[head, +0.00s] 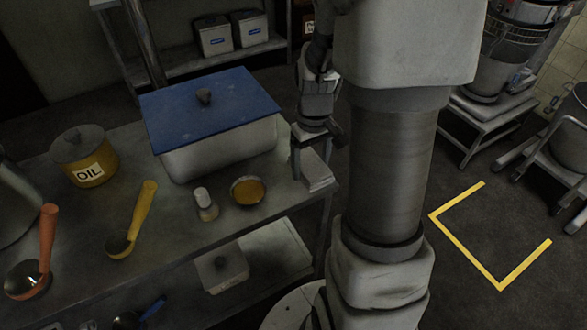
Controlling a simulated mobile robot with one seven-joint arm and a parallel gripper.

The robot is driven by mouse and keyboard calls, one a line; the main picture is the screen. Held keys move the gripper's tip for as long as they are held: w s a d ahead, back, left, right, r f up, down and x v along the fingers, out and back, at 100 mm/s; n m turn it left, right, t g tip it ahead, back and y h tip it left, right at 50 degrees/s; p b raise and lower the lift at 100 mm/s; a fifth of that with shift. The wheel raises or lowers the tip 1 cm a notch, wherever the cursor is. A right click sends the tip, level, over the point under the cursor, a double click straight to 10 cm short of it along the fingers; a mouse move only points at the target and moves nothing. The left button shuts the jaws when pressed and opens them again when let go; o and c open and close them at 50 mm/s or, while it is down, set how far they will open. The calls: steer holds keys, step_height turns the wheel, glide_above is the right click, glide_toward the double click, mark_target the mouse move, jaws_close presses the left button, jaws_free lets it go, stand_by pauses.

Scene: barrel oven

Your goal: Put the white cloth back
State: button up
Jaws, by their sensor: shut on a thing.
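The white cloth (319,180) is at the right end of the metal table, by its corner. It looks like a small folded stack. My gripper (312,158) points down over it, with one finger to its left and the other partly behind it. The gripper is shut on the cloth. I cannot tell whether the cloth rests on the tabletop or hangs just above it.
Left of the gripper stands a white container with a blue lid (211,108). A small shaker (205,204) and a bowl of yellow stuff (248,191) stand nearby. The yellow oil pot (84,157) and ladles (135,220) are further left.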

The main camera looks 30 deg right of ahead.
steer(key=w+f, duration=0.1)
steer(key=w, duration=0.1)
steer(key=w+f, duration=0.3)
steer(key=w, duration=0.2)
steer(key=shift+a+f+b, duration=0.15)
steer(key=shift+b, duration=0.15)
steer(key=shift+f+b, duration=0.4)
steer(key=shift+f, duration=1.55)
steer(key=shift+f, duration=0.15)
steer(key=o, duration=1.3)
